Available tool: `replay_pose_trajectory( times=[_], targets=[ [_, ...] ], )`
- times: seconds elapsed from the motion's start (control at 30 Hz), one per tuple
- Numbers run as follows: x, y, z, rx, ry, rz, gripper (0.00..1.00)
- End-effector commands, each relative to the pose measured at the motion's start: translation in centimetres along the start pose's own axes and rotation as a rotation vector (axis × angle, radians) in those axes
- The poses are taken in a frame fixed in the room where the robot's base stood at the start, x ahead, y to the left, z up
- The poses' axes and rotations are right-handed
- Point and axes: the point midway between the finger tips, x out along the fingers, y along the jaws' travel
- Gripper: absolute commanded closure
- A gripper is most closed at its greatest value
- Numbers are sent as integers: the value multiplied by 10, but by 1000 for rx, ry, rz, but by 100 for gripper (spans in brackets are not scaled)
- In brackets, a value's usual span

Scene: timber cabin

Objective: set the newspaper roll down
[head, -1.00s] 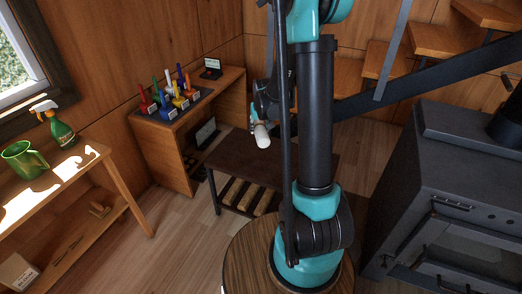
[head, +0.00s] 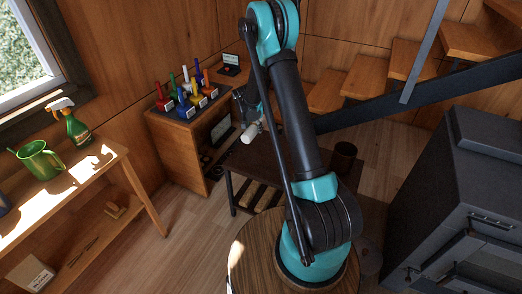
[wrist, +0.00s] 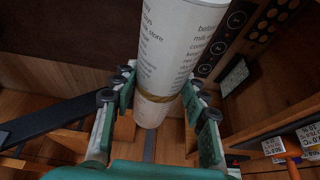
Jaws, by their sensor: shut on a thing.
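The newspaper roll (head: 252,132) is a pale, slim cylinder held in my gripper (head: 246,108). In the head view it appears in front of the far end of the low dark bench (head: 285,170), tilted. Its height over the bench is hard to tell. In the wrist view the printed white roll (wrist: 172,45) with a tan band lies between the two teal-and-grey fingers of my gripper (wrist: 158,98), which are shut on it. Much of the gripper is small or hidden in the head view.
A wooden cabinet (head: 185,145) with several coloured tools on top stands behind left. A shelf table with a green pitcher (head: 40,160) and a spray bottle (head: 74,128) is at left. A dark stove (head: 455,190) stands right. A dark cylindrical container (head: 345,157) is near the bench's right end.

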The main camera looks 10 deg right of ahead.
Motion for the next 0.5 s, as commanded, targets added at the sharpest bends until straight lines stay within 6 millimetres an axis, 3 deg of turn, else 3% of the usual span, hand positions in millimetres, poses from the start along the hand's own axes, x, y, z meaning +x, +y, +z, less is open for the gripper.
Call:
replay_pose_trajectory(
  times=[0.3, 0.5],
  targets=[
    [68, 0, 28, -1, 0, -1, 89],
    [87, 0, 36, -1, 0, -1, 89]
  ],
)
